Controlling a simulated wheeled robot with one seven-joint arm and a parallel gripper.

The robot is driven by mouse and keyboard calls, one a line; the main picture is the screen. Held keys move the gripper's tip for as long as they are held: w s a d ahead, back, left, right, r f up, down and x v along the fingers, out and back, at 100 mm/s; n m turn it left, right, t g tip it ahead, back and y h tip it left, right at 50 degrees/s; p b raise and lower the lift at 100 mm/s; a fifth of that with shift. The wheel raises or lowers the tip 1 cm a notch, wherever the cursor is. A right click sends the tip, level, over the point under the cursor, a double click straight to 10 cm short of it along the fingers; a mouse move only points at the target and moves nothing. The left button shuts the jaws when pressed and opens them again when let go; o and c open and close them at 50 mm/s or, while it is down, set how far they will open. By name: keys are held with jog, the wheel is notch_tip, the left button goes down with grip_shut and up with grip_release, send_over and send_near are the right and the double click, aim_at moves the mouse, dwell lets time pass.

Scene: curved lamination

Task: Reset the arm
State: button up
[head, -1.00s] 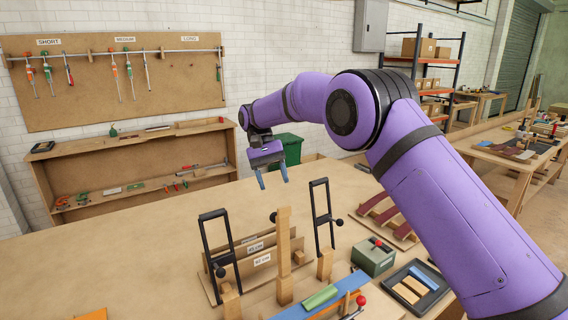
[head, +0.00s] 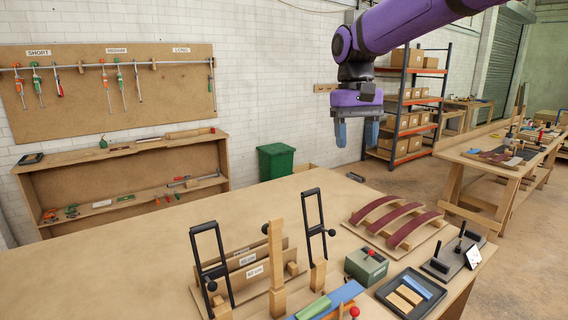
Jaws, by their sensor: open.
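My gripper (head: 357,134) hangs from my purple arm at the upper middle of the head view. Its two blue fingers point down and stand apart, with nothing between them. It is in the air, well above the workbench (head: 120,280) and clear of everything on it. The arm comes in from the top right.
On the bench stand a wooden jig with black handles (head: 212,260), curved dark red strips on a board (head: 395,222), a green-grey box (head: 366,265) and a black tray (head: 394,306). A green bin (head: 276,162) and loaded shelves (head: 410,105) are behind. The bench's left part is clear.

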jog(key=s+d+r+t, duration=0.2)
jog(key=s+d+t, duration=0.1)
jog(key=s+d, duration=0.8)
jog(key=s+d+f+t, duration=0.2)
jog(key=s+f, duration=0.1)
jog(key=s, duration=0.5)
jog(key=s+d+f+m+t, duration=0.1)
jog(key=s+d+f+t, duration=0.1)
jog(key=s, duration=0.6)
jog(key=shift+s+d+f+y, duration=0.3)
jog(key=shift+s+f, duration=0.1)
jog(key=shift+f, duration=0.1)
jog(key=shift+c, duration=1.2)
jog(key=shift+a, duration=0.15)
jog(key=shift+c, duration=0.2)
